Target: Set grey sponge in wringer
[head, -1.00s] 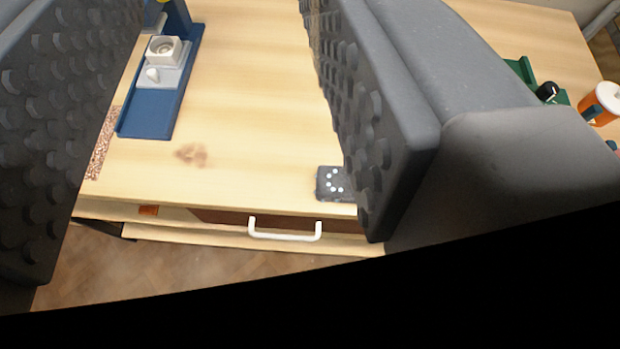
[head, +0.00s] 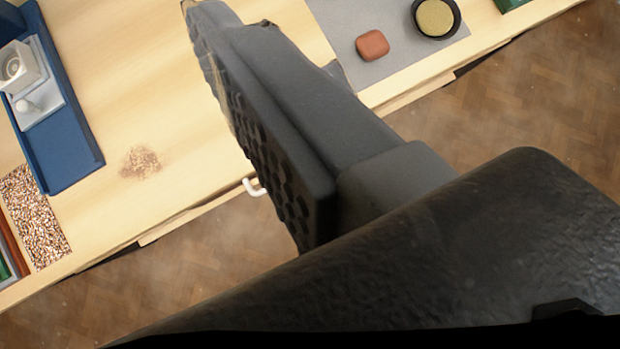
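I see no grey sponge that I can make out, and nothing I can clearly name as the wringer. One dark, studded finger of my gripper (head: 270,130) stands large in the middle of the head view. The other finger is outside the picture. Bare table shows beside the studded pad, with nothing held against it. The finger and the dark arm part hide much of the table's middle and front.
A blue tray (head: 75,160) with pale grey blocks (head: 35,100) is at left. A speckled patch (head: 35,215) lies below it. A grey mat (head: 340,20) at the top carries a reddish block (head: 372,45) and a black round dish (head: 437,18). A white drawer handle (head: 254,187) is partly hidden.

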